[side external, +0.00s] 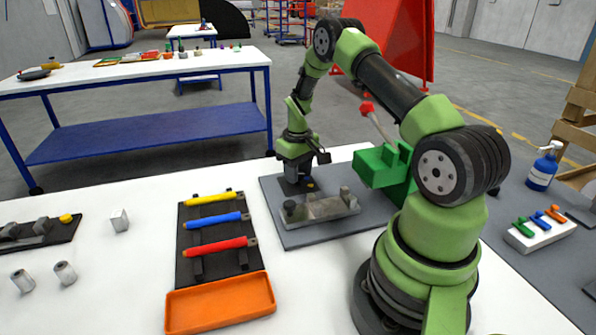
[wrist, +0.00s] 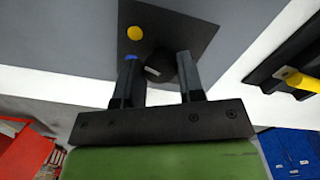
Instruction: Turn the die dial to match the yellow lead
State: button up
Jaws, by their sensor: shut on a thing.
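The die dial shows in the wrist view as a dark round knob (wrist: 160,68) on a dark square plate (wrist: 180,28). A yellow dot (wrist: 135,33) and a partly hidden blue dot (wrist: 130,57) are on the plate. My gripper (wrist: 158,72) is shut on the knob, one finger on each side. In the side view my gripper (side external: 302,176) points down over the grey board (side external: 300,232), and the knob is mostly hidden. A yellow bar (side external: 210,198) lies on a black rack (side external: 208,264) at the left; its end (wrist: 303,82) shows in the wrist view.
Blue (side external: 215,220) and red (side external: 215,246) bars share the rack, with an orange tray (side external: 220,303) in front. A metal fixture (side external: 325,208) is close to my gripper. A green block (side external: 378,165) holds a red-tipped tool (side external: 368,108) at the right.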

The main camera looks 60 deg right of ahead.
jog(key=shift+w+m, duration=0.1)
jog(key=shift+m, duration=1)
jog(key=o, duration=0.9)
notch_tip(320, 180, up, 10)
